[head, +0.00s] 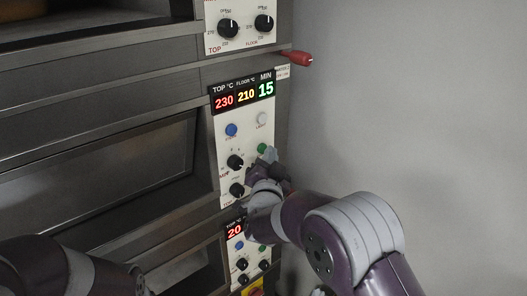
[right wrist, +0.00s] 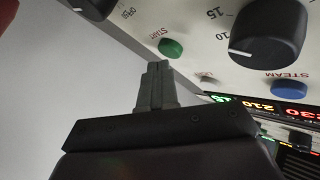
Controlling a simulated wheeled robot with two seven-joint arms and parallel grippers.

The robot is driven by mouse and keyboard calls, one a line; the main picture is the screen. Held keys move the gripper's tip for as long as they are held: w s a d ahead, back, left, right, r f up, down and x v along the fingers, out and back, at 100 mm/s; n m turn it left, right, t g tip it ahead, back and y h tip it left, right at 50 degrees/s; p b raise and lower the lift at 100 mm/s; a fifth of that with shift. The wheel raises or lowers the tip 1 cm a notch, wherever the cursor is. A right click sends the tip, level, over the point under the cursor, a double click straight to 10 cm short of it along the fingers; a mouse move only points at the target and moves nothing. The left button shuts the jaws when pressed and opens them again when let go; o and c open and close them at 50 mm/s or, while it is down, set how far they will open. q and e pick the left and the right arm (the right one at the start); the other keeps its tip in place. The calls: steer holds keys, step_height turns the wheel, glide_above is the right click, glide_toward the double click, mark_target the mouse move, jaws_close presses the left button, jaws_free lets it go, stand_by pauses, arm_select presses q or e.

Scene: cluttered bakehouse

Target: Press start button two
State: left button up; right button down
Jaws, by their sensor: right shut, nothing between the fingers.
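The green start button (head: 262,148) is on the white panel of the middle oven deck, below the lit display. In the right wrist view the green button (right wrist: 171,47) is labelled START. My right gripper (head: 268,154) is shut and empty, just right of and below the button in the head view. In the right wrist view its closed fingertips (right wrist: 157,66) lie just below the button in the picture. I cannot tell whether they touch it. My left gripper is not in view; only part of my left arm shows at the lower left.
The middle display (head: 243,93) reads 230, 210 and 15. A blue steam button (head: 231,130), a pale light button (head: 262,118) and black knobs (head: 236,162) share the panel. A red handle (head: 297,57) juts out above right. Another green button (head: 262,247) is on the lower panel.

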steer(key=shift+w+a, duration=0.3)
steer(key=shift+w, duration=0.1)
stand_by(0.9)
steer(key=shift+s, duration=0.1)
steer(key=shift+s+d+b, duration=0.5)
steer(key=shift+s+b, duration=0.1)
steer(key=shift+b, duration=0.05)
steer(key=s+d+b, duration=0.1)
steer(key=s, duration=0.1)
steer(key=s+d+b, duration=0.1)
steer(key=s+d, duration=0.1)
stand_by(0.4)
